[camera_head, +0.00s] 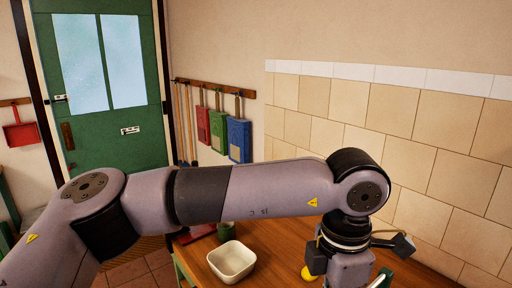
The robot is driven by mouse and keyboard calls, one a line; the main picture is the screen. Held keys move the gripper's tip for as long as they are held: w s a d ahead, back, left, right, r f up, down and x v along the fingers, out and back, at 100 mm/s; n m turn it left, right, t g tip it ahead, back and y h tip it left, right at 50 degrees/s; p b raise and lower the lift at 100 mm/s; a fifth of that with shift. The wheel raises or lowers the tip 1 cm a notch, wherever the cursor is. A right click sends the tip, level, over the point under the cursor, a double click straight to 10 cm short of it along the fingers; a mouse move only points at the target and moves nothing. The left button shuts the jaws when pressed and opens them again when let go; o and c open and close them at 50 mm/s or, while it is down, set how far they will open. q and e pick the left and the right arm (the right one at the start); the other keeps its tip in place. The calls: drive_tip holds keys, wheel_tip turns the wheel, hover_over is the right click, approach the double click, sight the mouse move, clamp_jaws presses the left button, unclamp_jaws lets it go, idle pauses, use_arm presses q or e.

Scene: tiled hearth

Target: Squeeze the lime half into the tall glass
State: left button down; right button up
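My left arm stretches across the view from the left. Its wrist bends down at the right, over the wooden table. The body of my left gripper (348,270) shows at the bottom edge, but its fingertips are out of the picture. I cannot tell whether it is open, shut or holding anything. I see no lime half that I can make out and no tall glass; the arm and the picture's edge hide part of the table. My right gripper is not in view.
On the wooden table (277,245) stand a white square bowl (232,262) and a small green cup (226,229). A yellow round thing (309,272) lies beside my gripper. A tiled wall (400,130) bounds the table's far right. A green door (105,130) is beyond.

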use_arm(q)
drive_tip(key=shift+s+f+b, duration=0.15)
drive_tip(key=shift+f+b, duration=0.35)
idle(0.4)
drive_tip(key=shift+r, duration=0.1)
drive_tip(key=shift+w+r+p, duration=0.2)
drive_tip(key=shift+r+p, duration=0.55)
drive_tip(key=shift+r, duration=0.5)
drive_tip(key=shift+r+p, duration=1.45)
drive_tip(key=shift+r, duration=1.4)
